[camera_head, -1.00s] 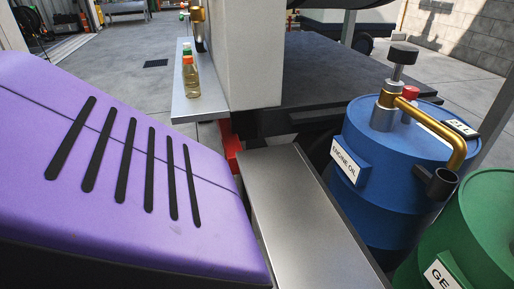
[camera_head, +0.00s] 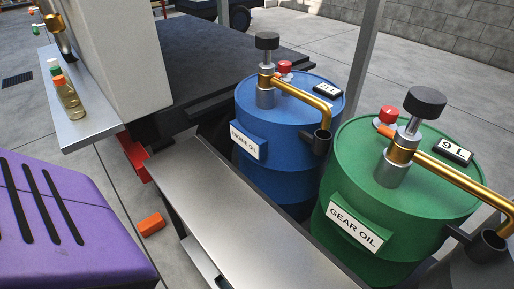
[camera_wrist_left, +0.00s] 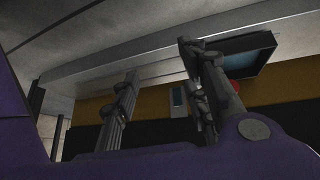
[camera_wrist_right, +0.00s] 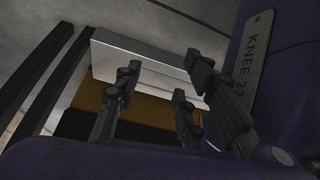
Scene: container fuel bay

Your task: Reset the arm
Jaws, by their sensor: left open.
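Neither gripper shows in the head view. In the left wrist view my left gripper (camera_wrist_left: 162,105) has its fingers spread apart with nothing between them. In the right wrist view my right gripper (camera_wrist_right: 165,95) also has its fingers apart and holds nothing. A purple part of my own body with black slots fills the lower left of the head view. A purple part labelled KNEE 22 stands close to the right gripper's fingers.
A blue engine oil drum (camera_head: 280,180) and a green gear oil drum (camera_head: 400,185), both with pumps, stand at the right. A bare metal bench (camera_head: 240,220) runs in front. Bottles (camera_head: 68,95) stand on a shelf (camera_head: 85,125). An orange block (camera_head: 151,223) lies on the floor.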

